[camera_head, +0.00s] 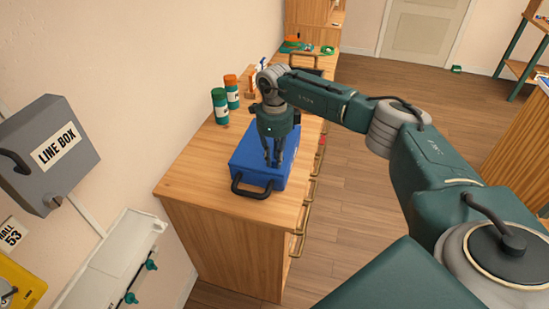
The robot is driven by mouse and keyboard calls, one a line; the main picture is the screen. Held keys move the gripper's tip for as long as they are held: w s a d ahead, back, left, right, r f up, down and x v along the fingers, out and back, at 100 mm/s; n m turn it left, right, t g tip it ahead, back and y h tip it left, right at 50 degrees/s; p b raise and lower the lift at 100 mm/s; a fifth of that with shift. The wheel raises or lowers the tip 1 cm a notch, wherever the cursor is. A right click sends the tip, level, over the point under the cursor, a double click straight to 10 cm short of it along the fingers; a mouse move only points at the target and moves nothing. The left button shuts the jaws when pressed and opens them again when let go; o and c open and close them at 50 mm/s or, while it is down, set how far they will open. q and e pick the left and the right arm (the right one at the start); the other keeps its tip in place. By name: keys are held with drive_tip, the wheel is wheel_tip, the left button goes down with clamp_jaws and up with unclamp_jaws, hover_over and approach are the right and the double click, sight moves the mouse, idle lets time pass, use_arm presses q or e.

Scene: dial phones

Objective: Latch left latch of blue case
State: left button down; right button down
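The blue case (248,162) lies closed on the wooden cabinet top. Its dark handle (251,192) points toward the near edge of the cabinet. My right gripper (273,163) points down over the case, with its fingertips at or just above the lid, toward the case's right side. Its fingers look close together, but I cannot tell whether they are shut. The latches are too small or hidden to make out. The gripper and arm cover the far part of the case. My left gripper is not in view.
A green bottle (220,106) and an orange-capped bottle (232,92) stand behind the case, on its left. The wooden cabinet (207,234) has brass drawer handles on its right side. A grey line box (46,155) hangs on the left wall. The cabinet top's near left corner is clear.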

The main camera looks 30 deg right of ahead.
drive_tip(key=shift+m, duration=0.4)
drive_tip(key=m, duration=0.4)
drive_tip(key=shift+w, duration=0.1)
drive_tip(key=m, duration=0.4)
drive_tip(key=shift+w+a, duration=0.1)
drive_tip(key=m, duration=0.5)
drive_tip(key=shift+w+r, duration=0.1)
drive_tip(key=m+p, duration=0.1)
drive_tip(key=m, duration=0.3)
drive_tip(key=shift+m, duration=0.3)
drive_tip(key=c, duration=1.7)
unclamp_jaws()
drive_tip(key=shift+o, duration=0.2)
